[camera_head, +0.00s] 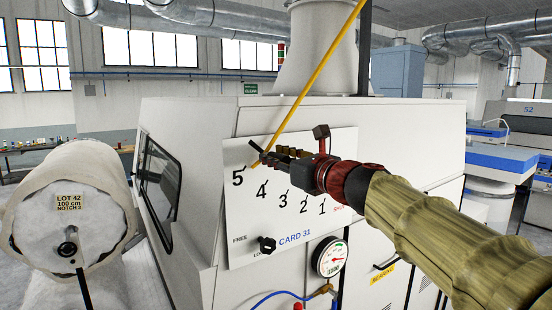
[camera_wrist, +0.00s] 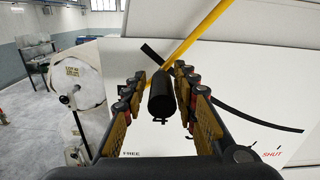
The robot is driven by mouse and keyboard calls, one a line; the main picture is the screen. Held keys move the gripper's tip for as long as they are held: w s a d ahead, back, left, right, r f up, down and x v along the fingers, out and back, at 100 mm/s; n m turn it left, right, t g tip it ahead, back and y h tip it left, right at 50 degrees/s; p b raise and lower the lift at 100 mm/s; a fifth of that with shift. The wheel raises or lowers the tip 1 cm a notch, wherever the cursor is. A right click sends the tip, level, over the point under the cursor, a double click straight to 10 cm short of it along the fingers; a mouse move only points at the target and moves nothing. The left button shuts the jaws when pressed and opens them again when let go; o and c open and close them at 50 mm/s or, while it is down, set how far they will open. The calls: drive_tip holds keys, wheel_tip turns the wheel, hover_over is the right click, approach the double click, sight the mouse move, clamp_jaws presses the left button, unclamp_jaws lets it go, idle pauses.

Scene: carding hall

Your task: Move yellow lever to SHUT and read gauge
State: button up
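The yellow lever (camera_head: 315,80) slants from the upper right down to the white CARD 31 plate (camera_head: 243,212), its lower end near the 5. The scale runs 5 to 1, with red SHUT lettering at the right end, partly covered by my arm. In the wrist view, the yellow lever (camera_wrist: 208,32) runs down behind a black cylindrical handle (camera_wrist: 162,96). My gripper (camera_head: 267,157) is at the lever's lower end. Its fingers (camera_wrist: 167,88) stand apart on both sides of the handle, with gaps showing. The round gauge (camera_head: 330,256) is below the plate; its reading is too small to tell.
A black knob (camera_head: 267,245) sits on the plate between FREE and a partly readable label. A blue hose (camera_head: 270,296) and brass fitting (camera_head: 320,291) are below. A large white roll (camera_head: 75,205) labelled LOT 42 stands left of the machine.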

drive_tip(key=c, duration=0.6)
clamp_jaws()
drive_tip(key=shift+w+d+f+b, duration=0.2)
drive_tip(key=shift+d+f+b, duration=0.1)
drive_tip(key=shift+f+b, duration=0.1)
drive_tip(key=w+d+f+n+b, duration=0.2)
drive_tip(key=w+d+f, duration=0.3)
drive_tip(key=d, duration=0.4)
drive_tip(key=w+d+f+n+b, duration=0.2)
drive_tip(key=w+d+f, duration=0.3)
drive_tip(key=w+d, duration=0.2)
drive_tip(key=w+d+f+n+b, duration=0.1)
drive_tip(key=w+d+f+b, duration=0.2)
drive_tip(key=d, duration=0.9)
drive_tip(key=w+f, duration=0.2)
drive_tip(key=w, duration=0.1)
drive_tip(key=shift+w+n, duration=0.35)
drive_tip(key=shift+n, duration=0.05)
drive_tip(key=shift+d+r, duration=0.1)
drive_tip(key=shift+d, duration=0.05)
